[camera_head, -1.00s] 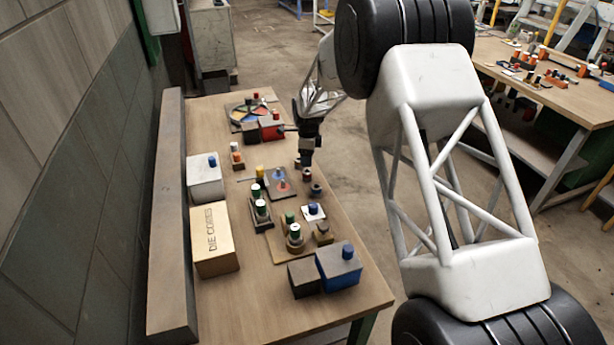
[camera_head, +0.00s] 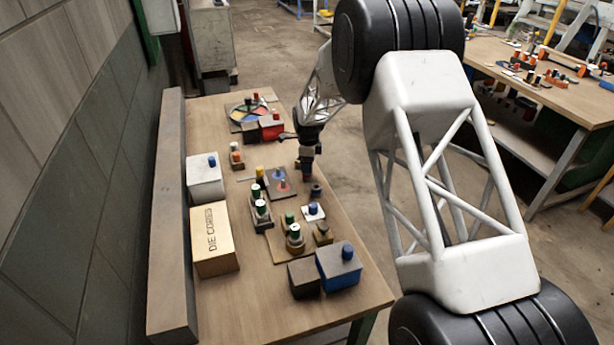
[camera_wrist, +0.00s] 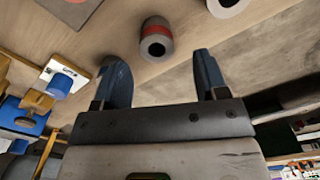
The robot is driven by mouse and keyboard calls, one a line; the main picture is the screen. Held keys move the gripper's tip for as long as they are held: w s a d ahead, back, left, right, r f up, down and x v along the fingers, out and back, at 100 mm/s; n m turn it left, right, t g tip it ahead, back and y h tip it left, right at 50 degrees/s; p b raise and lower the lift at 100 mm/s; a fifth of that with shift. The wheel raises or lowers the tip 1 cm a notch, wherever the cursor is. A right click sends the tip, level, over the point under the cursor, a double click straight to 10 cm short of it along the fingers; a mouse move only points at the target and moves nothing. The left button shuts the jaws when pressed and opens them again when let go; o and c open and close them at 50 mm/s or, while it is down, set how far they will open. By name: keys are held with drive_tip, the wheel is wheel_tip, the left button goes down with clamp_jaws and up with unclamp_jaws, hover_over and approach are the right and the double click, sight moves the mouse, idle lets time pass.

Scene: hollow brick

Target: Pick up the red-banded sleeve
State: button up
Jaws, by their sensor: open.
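The red-banded sleeve (camera_wrist: 157,40) is a grey hollow cylinder with a red band, shown in the wrist view with its dark bore facing the camera. My gripper (camera_wrist: 159,57) has its two dark blue fingers spread apart, one on each side of the sleeve in the picture. Nothing is held between them. The sleeve appears just beyond the fingertips, without visible contact. In the head view my gripper (camera_head: 306,166) is low over the right edge of the table, largely hiding what is under it.
A plain grey sleeve (camera_wrist: 228,6) lies beyond the right finger. A white plate with a blue plug (camera_wrist: 60,82) is to the left. In the head view a dark sleeve (camera_head: 316,191) stands near my gripper, and a dark board (camera_head: 281,183) lies left of it.

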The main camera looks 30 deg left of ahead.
drive_tip(key=shift+s+d+f, duration=0.1)
drive_tip(key=shift+d+f, duration=0.05)
drive_tip(key=shift+f, duration=2.25)
drive_tip(key=shift+c, duration=0.2)
drive_tip(key=c, duration=1)
drive_tip(key=shift+c, duration=0.2)
drive_tip(key=shift+r, duration=0.1)
wheel_tip(320, 180, up, 10)
drive_tip(key=s+a+r, duration=0.1)
drive_tip(key=s+a, duration=0.4)
drive_tip(key=s, duration=0.3)
drive_tip(key=shift+s+r+m, duration=0.15)
drive_tip(key=shift+s+m, duration=0.15)
drive_tip(key=shift+s, duration=0.1)
